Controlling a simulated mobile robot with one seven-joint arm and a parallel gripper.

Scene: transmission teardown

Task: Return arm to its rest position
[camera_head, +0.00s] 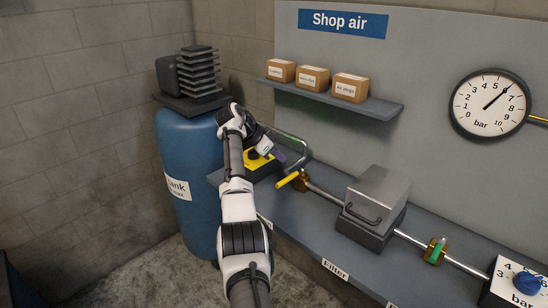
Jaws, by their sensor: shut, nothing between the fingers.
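My white and black arm (238,205) reaches from the bottom of the head view up and away to the bench's left end. My gripper (276,155) is at its far end, small and dark, beside the blue tank and above a yellow-topped part (258,162) on the bench. It is shut with nothing visible held. I cannot tell whether it touches the yellow-topped part, which my arm partly hides.
The blue tank (180,150) stands close left of my arm. The bench (310,218) carries a yellow-handled valve (288,180), a metal filter box (378,195), a green-handled valve (436,249) and a blue knob (527,283). A shelf (330,99) with boxes is above. Floor shows left of my arm.

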